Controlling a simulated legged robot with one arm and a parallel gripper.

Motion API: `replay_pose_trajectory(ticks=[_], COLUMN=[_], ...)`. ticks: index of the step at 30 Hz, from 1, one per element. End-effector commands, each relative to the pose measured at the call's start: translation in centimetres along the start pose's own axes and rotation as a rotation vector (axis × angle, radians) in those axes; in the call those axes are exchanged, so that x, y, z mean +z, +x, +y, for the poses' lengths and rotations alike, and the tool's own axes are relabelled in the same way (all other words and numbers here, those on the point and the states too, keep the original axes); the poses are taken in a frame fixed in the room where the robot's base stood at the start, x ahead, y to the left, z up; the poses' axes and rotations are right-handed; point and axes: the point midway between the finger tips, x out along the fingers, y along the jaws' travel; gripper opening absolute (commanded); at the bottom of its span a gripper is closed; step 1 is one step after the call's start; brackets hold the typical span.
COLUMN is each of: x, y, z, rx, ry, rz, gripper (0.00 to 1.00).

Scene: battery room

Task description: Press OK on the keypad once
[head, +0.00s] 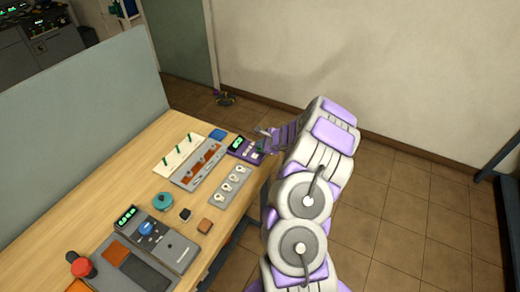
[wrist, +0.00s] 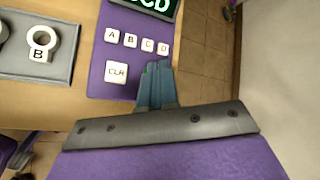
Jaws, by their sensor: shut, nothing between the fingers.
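The purple keypad (head: 236,152) lies near the right edge of the table, with a lit green display at its far end. In the wrist view the keypad (wrist: 97,88) shows white keys A, B, C and D in a row and a CLR key (wrist: 117,72) below. The display (wrist: 155,6) is cut off at the top; "CD" is readable. No OK key is visible; the area right of CLR is covered by my fingers. My gripper (wrist: 157,68) is shut and empty, its tips over that area, just below key D. I cannot tell whether they touch. My gripper (head: 262,136) also shows in the head view.
A grey panel with ring-shaped lettered tags (head: 231,186) lies beside the keypad. Floor lies beyond the table's right edge.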

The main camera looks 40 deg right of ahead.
Motion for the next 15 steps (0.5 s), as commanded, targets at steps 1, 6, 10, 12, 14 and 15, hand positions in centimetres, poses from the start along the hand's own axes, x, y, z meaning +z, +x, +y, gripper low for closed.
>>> replay_pose_trajectory(ticks=[1,6,10,12,14,15], x=[-0.02,-0.12,-0.19,-0.24,-0.27,-0.29], y=[0.05,0.18,0.27,0.32,0.37,0.40], z=[0.04,0.12,0.19,0.23,0.26,0.29], rx=[0.000,0.000,0.000,0.000,0.000,0.000], ry=[0.000,0.000,0.000,0.000,0.000,0.000], rz=[0.000,0.000,0.000,0.000,0.000,0.000], gripper=[0.00,0.00,0.00,0.00,0.00,0.00])
